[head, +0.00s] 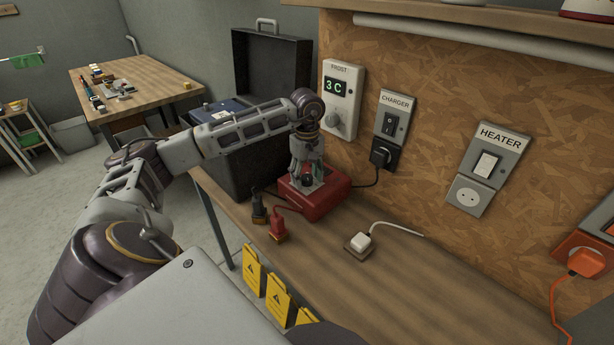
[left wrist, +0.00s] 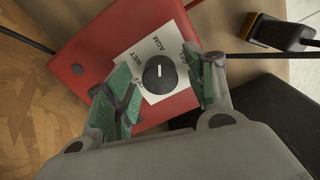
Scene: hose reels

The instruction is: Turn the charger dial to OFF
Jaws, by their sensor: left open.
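The charger is a red box (head: 318,196) on the bench by the wall, and it fills the upper middle of the left wrist view (left wrist: 85,60). The round black dial (left wrist: 159,78) has a short white mark, close to upright in the picture. My left gripper (head: 306,176) points down over the charger. In the wrist view its green-padded fingers (left wrist: 165,82) are open, one on either side of the dial; I cannot tell any contact. My right gripper is not in view.
Black and red clamps (head: 278,226) lie left of the charger. A white plug (head: 362,240) lies to its right. An open black case (head: 270,75) stands behind.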

